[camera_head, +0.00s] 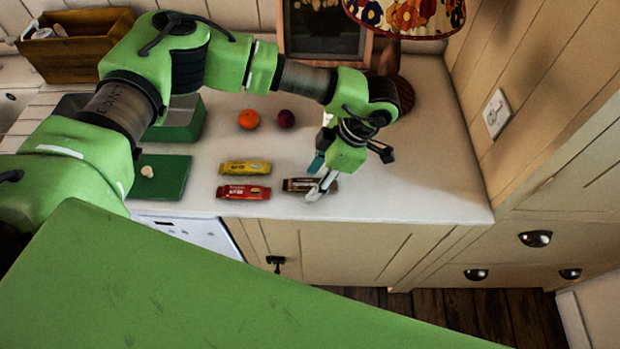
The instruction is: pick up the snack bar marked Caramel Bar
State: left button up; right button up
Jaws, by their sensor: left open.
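Three wrapped snack bars lie on the white countertop: a yellow bar (245,168), a red bar (243,192) and a dark brown bar (296,185). Their lettering is too small to read, so I cannot tell which is marked Caramel Bar. My left gripper (319,177) is open and points down at the right end of the dark brown bar, with its fingers hiding part of that bar. I cannot tell whether the fingers touch it. The yellow and red bars lie to the left, clear of the gripper. My right gripper is not in view.
An orange (249,119) and a dark red fruit (286,118) lie behind the bars. A green board (160,178) lies to the left. A lamp (404,92) and a picture frame (368,47) stand at the back. The countertop (425,180) is clear to the right.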

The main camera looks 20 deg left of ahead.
pick_arm(q)
jog(key=shift+a+f, duration=0.1)
jog(key=shift+f, duration=0.25)
jog(key=c, duration=1.2)
jog(key=shift+r, duration=0.1)
